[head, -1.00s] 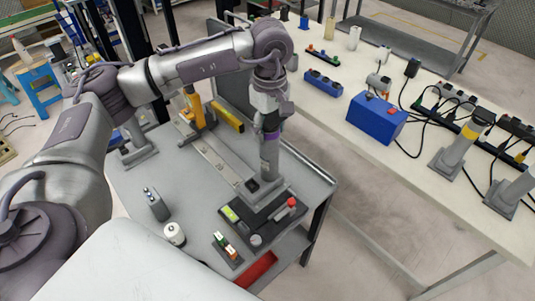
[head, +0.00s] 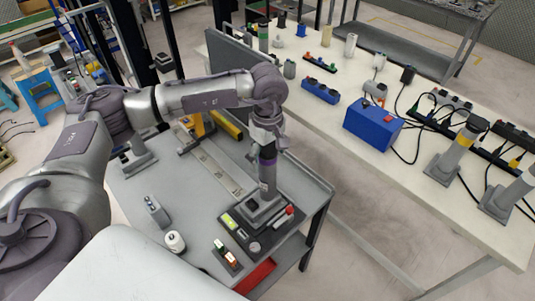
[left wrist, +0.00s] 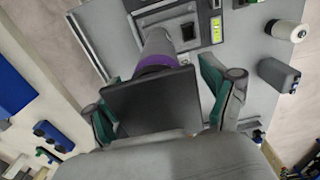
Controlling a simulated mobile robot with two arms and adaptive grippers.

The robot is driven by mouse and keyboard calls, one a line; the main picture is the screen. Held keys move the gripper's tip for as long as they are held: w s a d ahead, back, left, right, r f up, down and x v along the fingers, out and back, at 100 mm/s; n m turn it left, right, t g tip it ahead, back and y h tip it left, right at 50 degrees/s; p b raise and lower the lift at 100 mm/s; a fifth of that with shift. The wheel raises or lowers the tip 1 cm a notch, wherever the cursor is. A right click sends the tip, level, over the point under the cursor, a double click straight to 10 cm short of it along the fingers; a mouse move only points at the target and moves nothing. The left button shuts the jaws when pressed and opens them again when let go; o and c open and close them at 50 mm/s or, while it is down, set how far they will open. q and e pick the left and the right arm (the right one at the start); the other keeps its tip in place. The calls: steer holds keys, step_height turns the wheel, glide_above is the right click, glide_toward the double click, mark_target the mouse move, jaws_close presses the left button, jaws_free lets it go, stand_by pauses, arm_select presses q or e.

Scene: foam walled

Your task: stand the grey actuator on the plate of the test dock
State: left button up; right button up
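The grey actuator (head: 268,177), with a purple band and a square foot, is upright over the test dock (head: 240,234). Its foot is at or just above the dock's plate; I cannot tell whether they touch. My left gripper (head: 267,131) is around the actuator's top end, above the band. In the left wrist view, the gripper's fingers (left wrist: 160,103) flank the actuator's dark square top (left wrist: 153,104) and appear shut on it. The purple band (left wrist: 157,60) and the dock (left wrist: 213,30) lie beyond. The foot's far side is partly hidden. My right gripper is not in view.
The grey cart top (head: 195,205) also holds a white cylinder (head: 174,242), a small grey block (head: 157,211), a small dark block with coloured parts (head: 227,255) and a yellow frame (head: 197,128). The white table (head: 350,165) carries a blue box (head: 372,123) and yellow-banded actuators (head: 456,150).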

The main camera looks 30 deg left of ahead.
arm_select(q)
steer(key=shift+r, duration=0.15)
steer(key=shift+r, duration=0.25)
step_height(320, 180, up, 10)
steer(key=b, duration=0.4)
steer(key=shift+r, duration=0.7)
steer(key=shift+f, duration=0.1)
